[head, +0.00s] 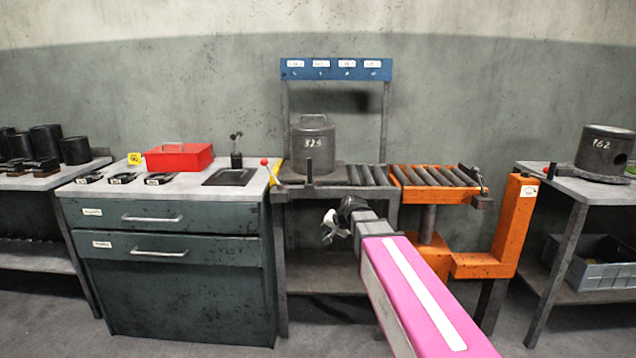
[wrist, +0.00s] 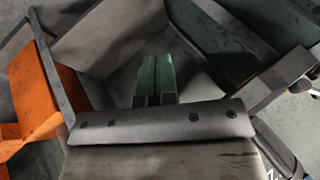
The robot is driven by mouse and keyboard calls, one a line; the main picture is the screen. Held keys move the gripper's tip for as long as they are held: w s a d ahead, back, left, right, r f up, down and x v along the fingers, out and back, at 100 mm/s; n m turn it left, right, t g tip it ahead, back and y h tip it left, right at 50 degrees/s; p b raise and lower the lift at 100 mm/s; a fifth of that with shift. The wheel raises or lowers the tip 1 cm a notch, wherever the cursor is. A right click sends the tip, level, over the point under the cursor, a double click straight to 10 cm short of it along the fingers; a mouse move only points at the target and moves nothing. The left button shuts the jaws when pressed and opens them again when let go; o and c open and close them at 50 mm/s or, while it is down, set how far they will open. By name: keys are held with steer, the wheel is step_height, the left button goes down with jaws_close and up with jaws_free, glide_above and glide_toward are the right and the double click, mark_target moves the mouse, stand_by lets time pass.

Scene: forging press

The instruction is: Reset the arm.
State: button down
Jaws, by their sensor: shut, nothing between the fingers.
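My gripper (head: 328,228) is at the end of my pink and white arm, in front of the roller bench in the middle of the head view. It is held at about the height just below the bench top and holds nothing. In the wrist view its green fingers (wrist: 155,78) are together, with no object between them. Part of the bench structure fills the wrist view around them.
A dark drawer cabinet (head: 170,285) stands left of the gripper, with a red box (head: 180,158) on top.

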steer(key=s+d+f+n+g+h, duration=0.1)
steer(key=s+d+f+g+h, duration=0.1)
steer(key=s+d+f, duration=0.5)
steer(key=s+d+f+n+g+h, duration=0.1)
steer(key=s+d+f+g+h, duration=0.2)
steer(key=s+d+f, duration=0.5)
steer(key=s+f, duration=0.3)
steer(key=s, duration=0.2)
steer(key=shift+d+n+h, duration=0.3)
